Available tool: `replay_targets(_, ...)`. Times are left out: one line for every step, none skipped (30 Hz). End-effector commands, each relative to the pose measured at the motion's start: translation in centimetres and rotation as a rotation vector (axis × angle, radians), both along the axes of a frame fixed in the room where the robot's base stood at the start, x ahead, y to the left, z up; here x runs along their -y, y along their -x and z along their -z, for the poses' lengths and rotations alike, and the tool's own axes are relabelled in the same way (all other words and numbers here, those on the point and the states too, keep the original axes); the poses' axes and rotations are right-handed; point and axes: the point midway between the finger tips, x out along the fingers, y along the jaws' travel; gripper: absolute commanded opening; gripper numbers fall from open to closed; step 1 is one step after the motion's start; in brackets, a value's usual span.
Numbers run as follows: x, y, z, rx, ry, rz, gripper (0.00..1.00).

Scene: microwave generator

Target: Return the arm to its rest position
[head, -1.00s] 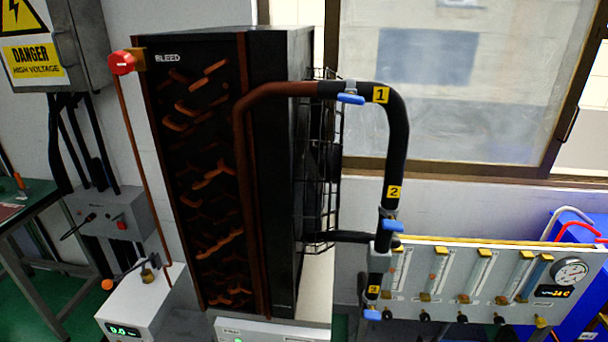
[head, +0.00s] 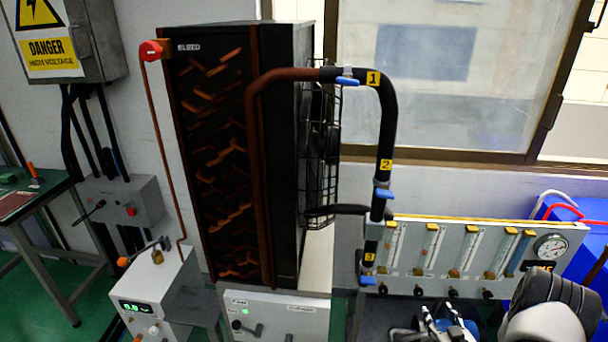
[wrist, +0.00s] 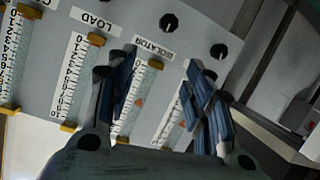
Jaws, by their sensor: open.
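My gripper (wrist: 162,92) is open in the wrist view, with its two dark blue fingers apart and nothing between them. Behind the fingers is the grey flowmeter panel (wrist: 120,18) with its LOAD and ISOLATOR labels; I cannot tell the gap to it. In the head view my arm is in the lower right corner, and the gripper (head: 445,326) is cut by the bottom edge, in front of the panel (head: 400,291).
A black pipe (head: 387,125) with blue-handled valves numbered 1, 2 and 3 rises left of the panel. A tall dark finned cabinet (head: 215,150) stands at centre left. A white box with a display (head: 148,300) and a green bench (head: 30,200) are at left.

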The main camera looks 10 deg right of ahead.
Motion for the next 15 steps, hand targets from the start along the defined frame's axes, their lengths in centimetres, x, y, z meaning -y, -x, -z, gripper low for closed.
replay_targets(0.0, -1.7, -2.7, -0.032, 0.025, -0.010, 0.47)
replay_targets(-0.1, -2.4, -3.9, -0.057, 0.034, -0.010, 0.47)
replay_targets(-0.3, -3.2, -5.5, -0.091, 0.045, -0.009, 0.47)
replay_targets(-0.6, -3.8, -6.7, -0.118, 0.053, -0.008, 0.47)
replay_targets(-0.8, -4.2, -8.0, -0.141, 0.060, -0.005, 0.47)
replay_targets(-1.2, -4.8, -9.7, -0.173, 0.068, 0.000, 0.47)
replay_targets(-1.7, -5.1, -11.0, -0.194, 0.073, 0.004, 0.47)
replay_targets(-2.1, -5.3, -12.4, -0.217, 0.077, 0.010, 0.47)
replay_targets(-2.8, -5.5, -14.1, -0.243, 0.082, 0.016, 0.47)
replay_targets(-3.4, -5.6, -15.4, -0.265, 0.083, 0.023, 0.47)
replay_targets(-4.0, -5.6, -16.7, -0.282, 0.086, 0.028, 0.47)
replay_targets(-4.9, -5.4, -18.4, -0.308, 0.084, 0.037, 0.47)
replay_targets(-5.6, -5.2, -19.7, -0.327, 0.083, 0.043, 0.47)
replay_targets(-6.4, -5.0, -20.9, -0.343, 0.082, 0.050, 0.47)
replay_targets(-7.5, -4.4, -22.5, -0.367, 0.079, 0.058, 0.47)
